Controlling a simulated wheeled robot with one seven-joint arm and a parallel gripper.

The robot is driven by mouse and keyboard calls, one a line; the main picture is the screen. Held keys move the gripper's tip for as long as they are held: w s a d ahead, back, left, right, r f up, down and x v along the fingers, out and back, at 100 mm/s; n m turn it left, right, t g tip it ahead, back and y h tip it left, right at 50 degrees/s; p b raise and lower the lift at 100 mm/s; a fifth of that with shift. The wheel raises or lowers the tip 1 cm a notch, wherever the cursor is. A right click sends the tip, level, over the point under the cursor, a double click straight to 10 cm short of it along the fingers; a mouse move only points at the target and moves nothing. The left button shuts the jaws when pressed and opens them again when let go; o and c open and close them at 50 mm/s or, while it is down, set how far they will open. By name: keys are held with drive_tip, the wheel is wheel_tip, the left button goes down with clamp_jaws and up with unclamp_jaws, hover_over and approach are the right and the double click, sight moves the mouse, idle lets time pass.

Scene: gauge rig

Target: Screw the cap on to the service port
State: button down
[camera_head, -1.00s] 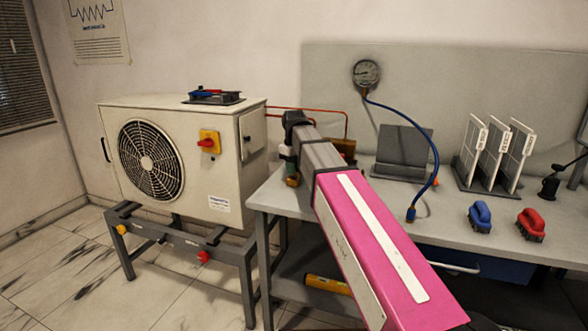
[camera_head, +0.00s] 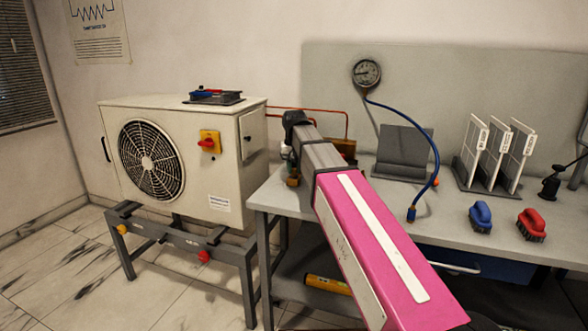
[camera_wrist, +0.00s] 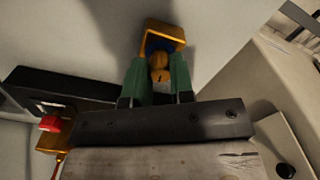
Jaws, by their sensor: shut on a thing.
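My gripper (camera_wrist: 159,62) has two green fingers closed on the sides of a small rounded brass-coloured piece, which looks like the cap (camera_wrist: 160,75). A bit of blue shows just beyond it, inside a yellow-orange bracket (camera_wrist: 178,33). The service port is not clearly seen; fingers and held piece cover that spot, so I cannot tell how the cap meets it. In the head view my gripper (camera_head: 289,158) is at the right side of the cream outdoor unit (camera_head: 220,177), by brass-coloured fittings (camera_head: 293,182), largely hidden by my arm.
A grey bench (camera_head: 460,257) holds a blue brush (camera_head: 480,216), a red brush (camera_head: 531,224) and a rack of white panels (camera_head: 495,155). A gauge (camera_head: 366,73) with a blue hose (camera_head: 437,160) hangs behind. A red knob (camera_wrist: 50,124) shows left of my gripper. Copper pipes (camera_head: 330,110) run behind my arm.

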drive_tip(key=shift+w+d+m, duration=0.2)
drive_tip(key=shift+w+m, duration=0.05)
drive_tip(key=shift+m, duration=0.05)
drive_tip(key=m, duration=0.6)
drive_tip(key=shift+s, duration=0.1)
idle(0.3)
drive_tip(key=c, duration=1.1)
unclamp_jaws()
drive_tip(key=shift+d, duration=0.15)
drive_tip(key=shift+c, duration=0.2)
drive_tip(key=o, duration=0.6)
drive_tip(key=shift+c, duration=0.2)
drive_tip(key=shift+s+a, duration=0.1)
drive_tip(key=shift+a, duration=0.1)
wheel_tip(320, 180, up, 11)
